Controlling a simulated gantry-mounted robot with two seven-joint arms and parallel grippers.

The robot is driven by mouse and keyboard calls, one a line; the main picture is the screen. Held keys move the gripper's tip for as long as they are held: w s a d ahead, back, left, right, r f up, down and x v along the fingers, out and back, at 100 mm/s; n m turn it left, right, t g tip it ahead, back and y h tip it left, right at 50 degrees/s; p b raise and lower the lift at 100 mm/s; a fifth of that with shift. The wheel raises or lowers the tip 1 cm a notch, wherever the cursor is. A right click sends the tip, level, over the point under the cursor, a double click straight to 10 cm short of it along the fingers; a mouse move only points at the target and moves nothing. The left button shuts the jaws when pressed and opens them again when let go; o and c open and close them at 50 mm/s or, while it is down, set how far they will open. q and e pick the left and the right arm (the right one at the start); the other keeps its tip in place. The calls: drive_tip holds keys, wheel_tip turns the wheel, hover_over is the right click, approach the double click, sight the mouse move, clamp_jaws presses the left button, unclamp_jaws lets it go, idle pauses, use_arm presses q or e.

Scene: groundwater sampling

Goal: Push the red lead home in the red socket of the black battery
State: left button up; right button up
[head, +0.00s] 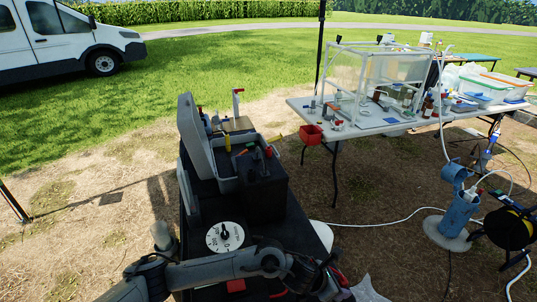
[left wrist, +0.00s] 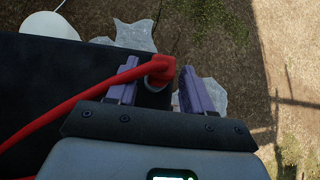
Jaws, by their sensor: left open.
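In the left wrist view a red plug (left wrist: 161,68) on the red lead (left wrist: 75,101) sits between the two purple fingers of my left gripper (left wrist: 155,82). The fingers are open, one on each side, with visible gaps to the plug. A grey collar shows just below the plug; I cannot tell how deep the plug sits, and the red socket is hidden. The dark surface (left wrist: 40,70) under the lead may be the black battery; I cannot tell. In the head view my left gripper (head: 330,281) is low at the bottom, partly hidden by its arm. My right gripper is not in view.
A grey open toolbox (head: 200,140) and a black box (head: 265,187) stand on the black bench (head: 285,235) beyond my left arm, near a white dial (head: 225,237). A white table (head: 375,122) with sampling gear is at the back right. A blue pump (head: 459,215) stands right.

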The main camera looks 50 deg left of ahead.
use_arm(q)
drive_tip(key=shift+c, duration=0.3)
drive_tip(key=c, duration=0.8)
wheel_tip(320, 180, up, 7)
drive_tip(key=p, duration=0.4)
drive_tip(key=shift+p, duration=0.4)
